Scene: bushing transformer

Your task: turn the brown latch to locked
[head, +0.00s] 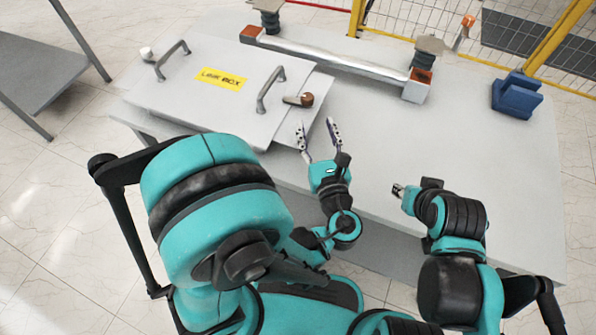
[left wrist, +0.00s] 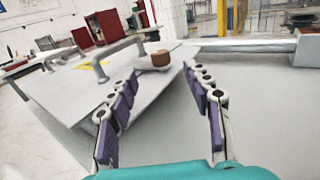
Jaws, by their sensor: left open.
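The brown latch (head: 305,100) sits at the right edge of the white box lid marked "LEAK BOX" (head: 222,79), beside a grey handle. It also shows in the left wrist view (left wrist: 160,58), beyond my fingers and a little above the gap between them. My left gripper (head: 318,133) is open and empty, just in front of and below the latch, apart from it. Its purple-padded fingers also show in the left wrist view (left wrist: 163,90). My right gripper (head: 398,190) is over the front right of the table; its fingers are too small to read.
Two grey handles (head: 270,88) stand up from the lid. A metal bar (head: 325,57) with brown ends lies behind it. A blue block (head: 516,95) stands at the back right. The right part of the table (head: 465,140) is mostly clear. A yellow-framed fence is behind.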

